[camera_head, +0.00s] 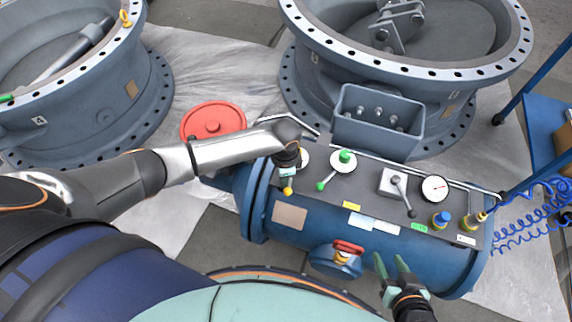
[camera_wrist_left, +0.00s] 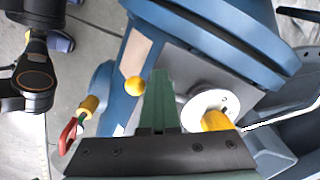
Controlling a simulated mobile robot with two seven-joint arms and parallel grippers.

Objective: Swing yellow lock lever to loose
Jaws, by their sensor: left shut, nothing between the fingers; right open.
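The yellow lock lever (camera_head: 288,189) shows its ball knob just below my left gripper (camera_head: 287,171) in the head view; that gripper hides much of the lever. In the left wrist view, the yellow ball (camera_wrist_left: 134,85) is left of the shut green fingers (camera_wrist_left: 160,77). The yellow hub (camera_wrist_left: 216,121) on a white disc (camera_wrist_left: 197,104) is to their right. My left gripper holds nothing. My right gripper (camera_head: 392,262) is open and empty at the blue cylinder's front.
The dark panel on the blue cylinder (camera_head: 285,242) carries a green lever (camera_head: 343,161), a grey lever (camera_head: 399,185) and a gauge (camera_head: 434,189). A red-handled valve (camera_head: 348,247) sits in front. A blue bolt box (camera_head: 374,137) stands behind. A red disc (camera_head: 212,122) lies left.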

